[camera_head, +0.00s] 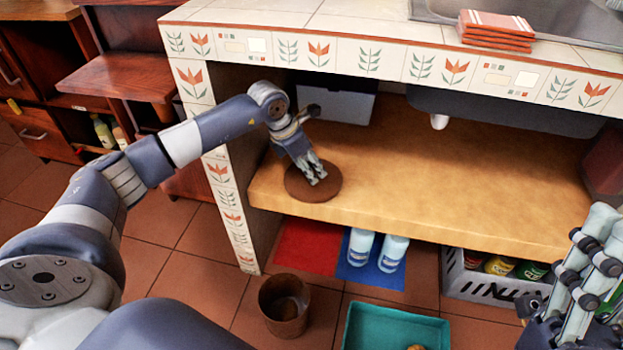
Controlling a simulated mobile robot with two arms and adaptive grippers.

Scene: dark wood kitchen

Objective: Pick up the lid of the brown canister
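The round brown lid (297,190) is at the left end of the wooden shelf under the tiled counter, close to the shelf's front edge. My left gripper (316,178) reaches in from the left and points down, with its fingertips over the middle of the lid. The fingertips are close together; they hide the lid's centre, so I cannot tell whether they grip it. The brown canister (272,308) stands uncovered on the floor below. My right gripper (592,268) is at the right edge, away from the lid and partly cut off; its opening is unclear.
A tiled counter edge (372,60) overhangs the shelf (430,180). A grey box (345,100) stands behind the lid. Blue-white bottles (393,253), a grey crate (470,285) and a teal bin (362,335) are below. The middle of the shelf is clear.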

